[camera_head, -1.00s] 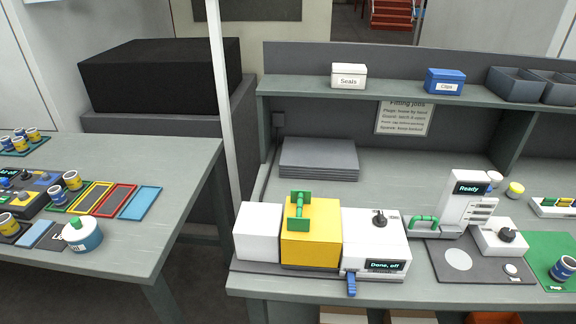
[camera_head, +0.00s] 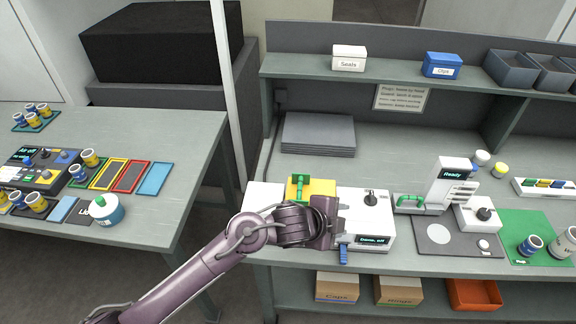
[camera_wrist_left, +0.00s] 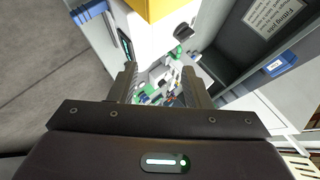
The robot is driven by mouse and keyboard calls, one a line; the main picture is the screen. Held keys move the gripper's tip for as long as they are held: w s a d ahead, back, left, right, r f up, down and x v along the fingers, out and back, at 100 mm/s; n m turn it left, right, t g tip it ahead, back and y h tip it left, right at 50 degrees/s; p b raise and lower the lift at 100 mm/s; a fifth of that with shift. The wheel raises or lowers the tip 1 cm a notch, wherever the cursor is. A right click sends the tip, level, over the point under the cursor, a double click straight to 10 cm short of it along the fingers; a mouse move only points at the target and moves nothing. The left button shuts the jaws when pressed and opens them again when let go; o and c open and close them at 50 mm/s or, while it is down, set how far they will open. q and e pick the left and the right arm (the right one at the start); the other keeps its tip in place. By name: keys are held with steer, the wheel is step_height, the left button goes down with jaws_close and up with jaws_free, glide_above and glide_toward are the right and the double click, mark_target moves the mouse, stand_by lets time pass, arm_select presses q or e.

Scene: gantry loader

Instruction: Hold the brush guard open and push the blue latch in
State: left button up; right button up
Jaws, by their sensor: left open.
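The machine is a row of white and yellow blocks on the right bench. Its yellow block (camera_head: 323,188), which I take for the brush guard, has a green handle (camera_head: 300,183) on top. Its front is hidden behind my arm. A yellow part (camera_wrist_left: 155,8) also shows at the top of the left wrist view. The blue latch (camera_head: 343,256) sticks out at the front below a small screen (camera_head: 374,240) reading "Done, off". My left gripper (camera_wrist_left: 160,86) is open, with nothing between its fingers; in the head view its wrist covers the yellow block's front. My right gripper is out of view.
The white block with a black knob (camera_head: 370,198) stands right of my left wrist. Farther right are a white "Ready" station (camera_head: 452,185) and a green mat (camera_head: 530,228). Grey sheets (camera_head: 318,134) lie behind. A gap separates the left table (camera_head: 190,150) from the bench.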

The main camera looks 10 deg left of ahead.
arm_select(q)
step_height(320, 180, up, 2)
steer(key=d+m, duration=0.2)
steer(key=m, duration=0.2)
steer(key=m+g+y+p, duration=0.2)
steer(key=m+g+y, duration=0.2)
steer(key=m, duration=0.7)
glide_toward(299, 186)
steer(key=b+x, duration=0.5)
steer(key=x, duration=0.3)
steer(key=shift+s+f+b, duration=0.1)
steer(key=shift+f+b, duration=0.1)
steer(key=shift+b, duration=0.2)
steer(key=shift+w+d+f+b, duration=0.25)
steer(key=shift+w+f+b, duration=0.05)
steer(key=shift+f+b, duration=0.3)
steer(key=shift+c, duration=0.3)
